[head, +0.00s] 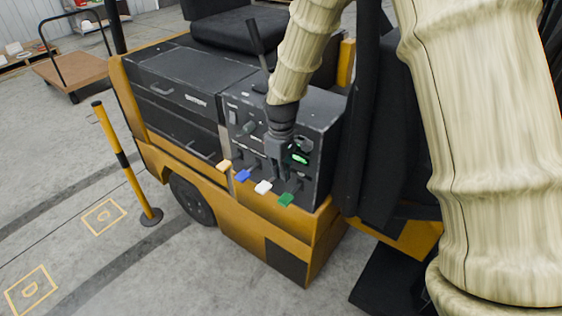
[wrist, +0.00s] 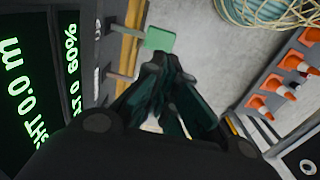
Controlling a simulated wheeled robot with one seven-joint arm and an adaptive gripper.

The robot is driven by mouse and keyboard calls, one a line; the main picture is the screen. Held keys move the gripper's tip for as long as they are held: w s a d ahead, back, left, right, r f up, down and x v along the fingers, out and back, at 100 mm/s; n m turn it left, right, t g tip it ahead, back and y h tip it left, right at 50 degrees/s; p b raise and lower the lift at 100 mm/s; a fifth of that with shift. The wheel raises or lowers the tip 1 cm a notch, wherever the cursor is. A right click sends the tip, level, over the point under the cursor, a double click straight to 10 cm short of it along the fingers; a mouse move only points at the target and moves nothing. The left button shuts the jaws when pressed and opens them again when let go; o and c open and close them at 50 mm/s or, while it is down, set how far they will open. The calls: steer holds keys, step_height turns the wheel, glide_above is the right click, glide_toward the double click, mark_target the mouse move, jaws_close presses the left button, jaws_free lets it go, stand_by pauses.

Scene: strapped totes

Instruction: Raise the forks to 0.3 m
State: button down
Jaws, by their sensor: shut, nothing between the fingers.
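A yellow and black forklift truck fills the middle of the head view, with a dark control panel (head: 318,120) on its side. A row of levers sticks out of the panel, with orange (head: 224,165), blue (head: 243,175), white (head: 263,187) and green (head: 286,200) tips. My gripper (head: 277,174) is shut and empty, in front of the panel above the levers. In the wrist view the green lever tip (wrist: 160,38) lies just beyond my fingertips (wrist: 160,62); contact cannot be told. The lit display (wrist: 35,85) shows a height of 0.0 m. I cannot make out the forks.
A yellow and black post (head: 125,160) stands left of the truck. A flat cart (head: 80,70) is at the back left. Orange cones (wrist: 290,62) and a coil (wrist: 265,12) show in the wrist view. The floor at left is mostly clear.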

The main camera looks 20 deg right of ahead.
mark_target(281, 197)
steer(key=shift+f+p, duration=1.55)
steer(key=shift+f, duration=2.65)
